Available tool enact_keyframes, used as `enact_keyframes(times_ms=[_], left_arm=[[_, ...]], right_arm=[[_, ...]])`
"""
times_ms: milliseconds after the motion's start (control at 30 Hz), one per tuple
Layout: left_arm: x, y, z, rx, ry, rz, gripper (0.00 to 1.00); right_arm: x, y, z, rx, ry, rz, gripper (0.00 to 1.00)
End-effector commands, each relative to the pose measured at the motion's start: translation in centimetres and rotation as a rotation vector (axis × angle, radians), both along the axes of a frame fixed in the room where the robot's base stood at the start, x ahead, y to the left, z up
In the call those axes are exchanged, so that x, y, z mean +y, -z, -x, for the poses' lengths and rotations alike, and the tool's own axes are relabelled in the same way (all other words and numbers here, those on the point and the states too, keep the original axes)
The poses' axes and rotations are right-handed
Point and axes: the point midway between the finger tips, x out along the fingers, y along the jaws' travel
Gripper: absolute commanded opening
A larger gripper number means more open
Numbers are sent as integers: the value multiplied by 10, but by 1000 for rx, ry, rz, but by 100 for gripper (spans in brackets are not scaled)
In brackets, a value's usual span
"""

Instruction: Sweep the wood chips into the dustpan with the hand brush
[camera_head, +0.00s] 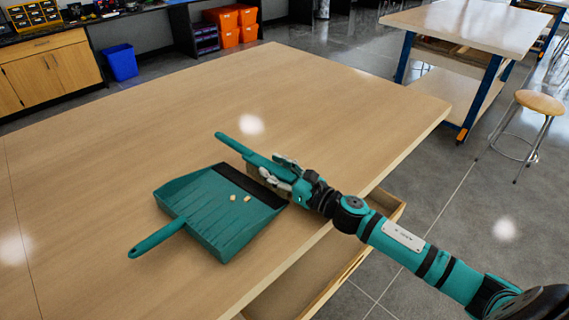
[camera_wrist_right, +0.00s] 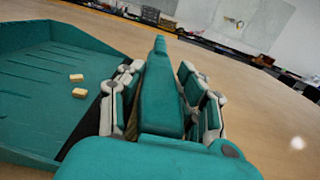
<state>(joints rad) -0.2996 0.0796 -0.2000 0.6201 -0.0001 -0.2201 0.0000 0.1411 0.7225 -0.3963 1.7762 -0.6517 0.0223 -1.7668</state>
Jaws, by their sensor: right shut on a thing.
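A teal dustpan (camera_head: 212,215) lies on the wooden table with its handle towards the front left and its black lip towards the back right. Two small pale wood chips (camera_head: 240,198) lie inside the pan near the lip. They also show in the right wrist view (camera_wrist_right: 77,84). The teal hand brush (camera_head: 236,146) is in my right gripper (camera_head: 283,170), just beyond the pan's lip. The right wrist view shows the fingers shut on both sides of the brush (camera_wrist_right: 161,100). The bristles are mostly hidden. My left gripper is not in view.
The wooden table (camera_head: 130,120) is clear to the left of and behind the pan. An open drawer (camera_head: 325,265) sticks out below the table's right edge. A stool (camera_head: 538,102) and a second table (camera_head: 465,25) stand to the right.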

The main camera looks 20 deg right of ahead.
Motion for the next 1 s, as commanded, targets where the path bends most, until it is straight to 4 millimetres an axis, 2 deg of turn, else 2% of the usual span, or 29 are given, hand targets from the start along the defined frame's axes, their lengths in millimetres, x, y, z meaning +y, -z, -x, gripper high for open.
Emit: enact_keyframes(times_ms=[333, 1000], left_arm=[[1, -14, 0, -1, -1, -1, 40], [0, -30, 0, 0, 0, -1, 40]], right_arm=[[31, -1, 16, 8, -4, -4, 0], [84, -7, 42, 3, -4, -4, 0]])
